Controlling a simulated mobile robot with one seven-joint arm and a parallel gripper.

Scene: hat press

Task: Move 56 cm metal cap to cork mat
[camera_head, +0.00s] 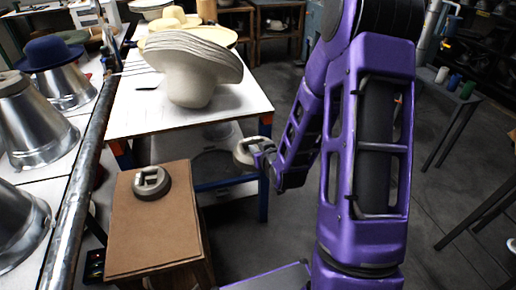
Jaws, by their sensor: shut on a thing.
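A round grey metal cap (243,152) is at the end of my purple arm, near the picture's centre. My gripper (262,149) is shut on this cap and holds it in the air, right of the brown stand and in front of the white table's right corner. A brown mat, which looks like the cork mat (140,232), lies on top of a low wooden stand at the lower left. A second, similar grey cap (152,182) rests on the mat's far part. No size mark is readable on either cap. My fingers are small and partly hidden by the arm.
A white table (130,112) behind the mat bears stacked pale felt hats (192,75). A metal pipe (75,200) runs left of the mat, beside metal cones and a blue hat (48,53). The mat's near part is bare.

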